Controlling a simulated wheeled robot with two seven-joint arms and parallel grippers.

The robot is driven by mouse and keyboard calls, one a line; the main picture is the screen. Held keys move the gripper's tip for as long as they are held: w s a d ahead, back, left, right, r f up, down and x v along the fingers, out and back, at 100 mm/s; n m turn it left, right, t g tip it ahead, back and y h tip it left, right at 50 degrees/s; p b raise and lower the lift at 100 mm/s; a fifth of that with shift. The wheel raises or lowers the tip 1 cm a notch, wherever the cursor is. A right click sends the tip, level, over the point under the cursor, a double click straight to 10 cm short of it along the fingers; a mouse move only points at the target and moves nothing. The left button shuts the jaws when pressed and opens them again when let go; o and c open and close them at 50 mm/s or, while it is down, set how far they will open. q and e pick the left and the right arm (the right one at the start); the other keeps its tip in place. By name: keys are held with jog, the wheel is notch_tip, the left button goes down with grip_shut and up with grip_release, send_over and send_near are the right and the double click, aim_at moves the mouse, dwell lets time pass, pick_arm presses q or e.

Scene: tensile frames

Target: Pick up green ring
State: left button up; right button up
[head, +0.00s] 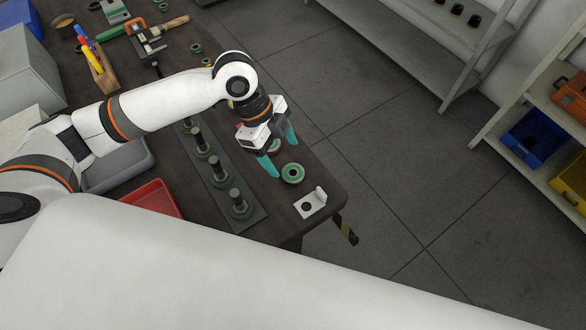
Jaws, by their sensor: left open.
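A green ring (293,173) with a dark centre lies flat near the table's right end. A second green ring (275,145) lies just behind it, partly hidden by my left gripper. My left gripper (281,152) has teal fingertips spread apart. It is open and empty above the table, over or near the second ring; its exact height I cannot tell. The near fingertip shows just left of the nearer ring, apart from it in the picture. More small green rings (196,48) lie at the table's far edge. My right gripper is not in view.
A dark plate (222,190) with several upright posts on green bases stands left of my gripper. A white bracket (310,203) sits at the table corner. A red tray (152,197), a grey tray (113,172) and a clamp (146,45) also occupy the table. Floor to the right is clear.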

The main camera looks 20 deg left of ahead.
aim_at(295, 176)
pick_arm(q)
jog(key=shift+d+f, duration=0.2)
jog(key=shift+f, duration=0.45)
jog(key=x, duration=0.4)
jog(key=shift+a+f+p, duration=0.1)
jog(key=shift+f+p, duration=0.15)
jog(key=shift+p, duration=0.05)
jog(key=shift+w+f, duration=0.1)
jog(key=shift+f, duration=0.2)
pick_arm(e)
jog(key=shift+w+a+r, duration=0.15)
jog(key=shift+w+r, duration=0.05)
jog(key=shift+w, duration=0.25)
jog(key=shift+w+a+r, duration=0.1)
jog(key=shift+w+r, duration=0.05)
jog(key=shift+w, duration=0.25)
pick_arm(q)
jog(key=shift+c, duration=0.3)
jog(key=shift+c, duration=1.4)
jog(key=c, duration=0.8)
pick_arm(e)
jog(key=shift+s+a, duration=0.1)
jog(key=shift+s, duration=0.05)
